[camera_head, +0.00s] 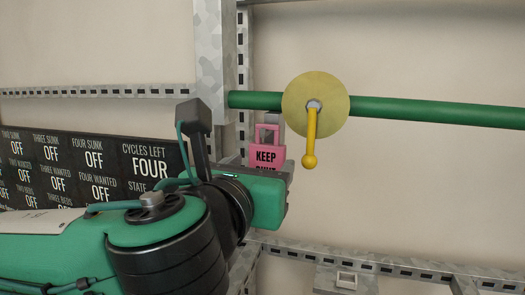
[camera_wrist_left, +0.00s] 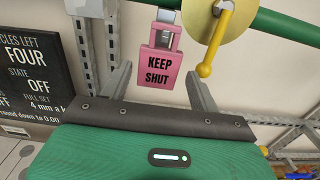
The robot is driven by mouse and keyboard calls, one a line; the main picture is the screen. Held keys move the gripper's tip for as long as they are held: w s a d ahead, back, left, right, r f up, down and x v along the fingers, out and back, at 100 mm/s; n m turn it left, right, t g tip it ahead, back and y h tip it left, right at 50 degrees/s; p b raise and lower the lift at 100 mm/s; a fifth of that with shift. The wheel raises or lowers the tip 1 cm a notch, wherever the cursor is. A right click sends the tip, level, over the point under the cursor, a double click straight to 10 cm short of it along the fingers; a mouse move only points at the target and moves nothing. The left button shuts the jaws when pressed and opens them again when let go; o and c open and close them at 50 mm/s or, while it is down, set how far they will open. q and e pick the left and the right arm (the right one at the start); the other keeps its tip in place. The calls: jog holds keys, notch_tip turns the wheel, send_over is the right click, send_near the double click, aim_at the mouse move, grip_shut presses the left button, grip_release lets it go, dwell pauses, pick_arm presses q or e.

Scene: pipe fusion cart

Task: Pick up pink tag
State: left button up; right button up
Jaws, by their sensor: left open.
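The pink tag (camera_head: 267,155) reads "KEEP SHUT" and hangs below the green pipe beside the yellow valve disc (camera_head: 329,92). In the head view its lower part is hidden behind my left gripper (camera_head: 280,172). In the left wrist view the whole face of the pink tag (camera_wrist_left: 160,66) shows. It hangs upright from a grey piece. My left gripper (camera_wrist_left: 160,86) is open, with one finger to each side of the tag's lower part in that view. Whether the fingers touch it I cannot tell. My right gripper is in neither view.
The green pipe (camera_head: 430,110) runs across a grey perforated metal frame (camera_head: 212,70). A yellow lever (camera_head: 311,140) hangs down close to the right of the tag. A black status board (camera_head: 90,170) stands at the left. A small grey bracket (camera_head: 345,280) sits at lower right.

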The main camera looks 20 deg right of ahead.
aim_at(266, 158)
pick_arm(q)
jog(key=p+x, duration=0.3)
jog(key=shift+w+d+r, duration=0.15)
jog(key=shift+w+r, duration=0.15)
jog(key=shift+w, duration=0.05)
jog(key=shift+w+d+f+p, duration=0.2)
jog(key=shift+w+d+p, duration=0.15)
jog(key=shift+w, duration=0.1)
jog(key=c, duration=0.7)
